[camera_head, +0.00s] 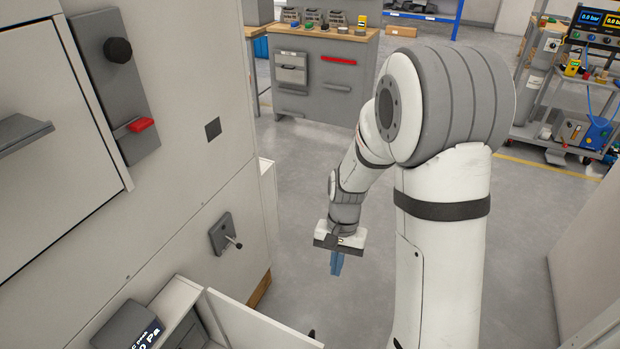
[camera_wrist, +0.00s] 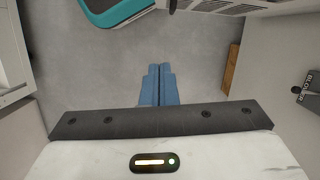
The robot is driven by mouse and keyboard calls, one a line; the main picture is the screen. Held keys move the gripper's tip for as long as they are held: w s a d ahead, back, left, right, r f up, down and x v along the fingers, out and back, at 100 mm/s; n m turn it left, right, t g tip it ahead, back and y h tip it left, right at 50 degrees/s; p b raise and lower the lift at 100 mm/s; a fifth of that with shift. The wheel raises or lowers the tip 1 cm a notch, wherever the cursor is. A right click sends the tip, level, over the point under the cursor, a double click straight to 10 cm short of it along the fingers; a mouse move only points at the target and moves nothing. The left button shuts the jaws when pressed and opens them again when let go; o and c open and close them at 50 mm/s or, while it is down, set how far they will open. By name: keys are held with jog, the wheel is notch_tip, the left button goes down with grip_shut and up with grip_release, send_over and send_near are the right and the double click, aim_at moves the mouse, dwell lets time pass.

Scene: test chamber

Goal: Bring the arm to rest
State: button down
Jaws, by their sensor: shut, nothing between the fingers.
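My gripper (camera_head: 337,262) has blue fingers and hangs pointing down over the grey floor in the head view. It also shows in the wrist view (camera_wrist: 160,72), where the two blue fingers lie side by side, shut and empty. My white and grey arm rises at the right of centre in the head view and bends away from me toward the gripper. The gripper is apart from the cabinet on the left and touches nothing that I can see.
A large pale cabinet (camera_head: 180,170) fills the left, with a lever (camera_head: 232,240) standing out and an open door or drawer (camera_head: 255,325) low down. A workbench (camera_head: 320,75) stands behind. A cart (camera_head: 565,110) is at the back right.

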jog(key=s+d+r+n+t+p, duration=0.1)
jog(key=s+r+p, duration=0.1)
jog(key=s+r, duration=0.2)
jog(key=s+d+r+n+t+p, duration=0.2)
jog(key=s+r, duration=0.2)
jog(key=r, duration=0.7)
jog(key=s+d+r+n+t+h+p, duration=0.1)
jog(key=s+r, duration=0.3)
jog(key=r, duration=0.4)
jog(key=shift+d+r+t+p, duration=0.25)
jog(key=shift+t+p, duration=0.35)
jog(key=shift+p, duration=0.05)
jog(key=shift+s, duration=0.1)
